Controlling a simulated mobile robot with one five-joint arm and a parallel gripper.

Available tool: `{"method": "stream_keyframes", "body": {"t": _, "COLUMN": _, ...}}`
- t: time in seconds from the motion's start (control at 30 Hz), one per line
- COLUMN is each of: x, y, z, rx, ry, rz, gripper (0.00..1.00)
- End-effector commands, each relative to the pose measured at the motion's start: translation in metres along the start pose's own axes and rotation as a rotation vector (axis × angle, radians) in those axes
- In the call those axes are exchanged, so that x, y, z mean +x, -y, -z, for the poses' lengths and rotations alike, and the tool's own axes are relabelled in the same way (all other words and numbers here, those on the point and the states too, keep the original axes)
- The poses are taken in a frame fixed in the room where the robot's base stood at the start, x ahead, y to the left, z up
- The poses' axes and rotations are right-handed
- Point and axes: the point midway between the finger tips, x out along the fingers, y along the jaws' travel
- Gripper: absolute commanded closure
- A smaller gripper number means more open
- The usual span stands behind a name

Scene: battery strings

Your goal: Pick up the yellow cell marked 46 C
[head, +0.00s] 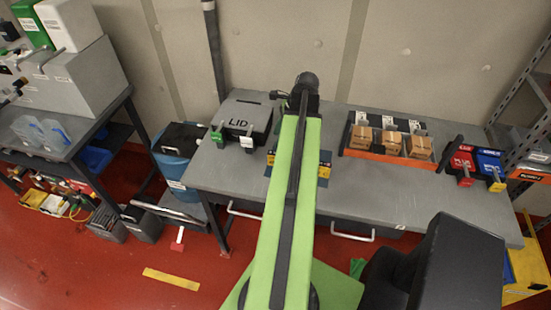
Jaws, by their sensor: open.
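Two small yellow things, possibly cells, show on either side of my green arm on the grey table. One is at its right edge (324,171), the other at its left edge (270,158). They sit at a dark blue piece, mostly hidden by the arm. Their markings are too small to read, so I cannot tell which is marked 46 C. My arm reaches over the table to a dark joint at its far end. I cannot make out my gripper's jaws.
A grey case marked LID (245,118) stands left on the table (390,195). An orange tray (388,158) with cardboard boxes stands right of the arm. Red (462,160) and blue (489,163) blocks lie at the right end. A blue bin (178,170) stands left of the table.

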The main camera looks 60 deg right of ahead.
Motion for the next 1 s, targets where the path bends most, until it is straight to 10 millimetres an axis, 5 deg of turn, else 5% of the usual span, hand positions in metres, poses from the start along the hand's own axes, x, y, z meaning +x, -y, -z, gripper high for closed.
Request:
{"method": "stream_keyframes", "body": {"t": 0.13, "x": -0.025, "y": -0.001, "z": 0.041, "rx": 0.189, "ry": 0.026, "rz": 0.036, "gripper": 0.51}}
{"method": "stream_keyframes", "body": {"t": 0.37, "x": -0.021, "y": -0.002, "z": 0.048, "rx": 0.223, "ry": 0.030, "rz": 0.041, "gripper": 0.51}}
{"method": "stream_keyframes", "body": {"t": 0.9, "x": 0.091, "y": 0.002, "z": 0.048, "rx": 0.219, "ry": 0.029, "rz": 0.041, "gripper": 0.51}}
{"method": "stream_keyframes", "body": {"t": 1.0, "x": 0.099, "y": 0.003, "z": 0.046, "rx": 0.220, "ry": 0.029, "rz": 0.041, "gripper": 0.51}}
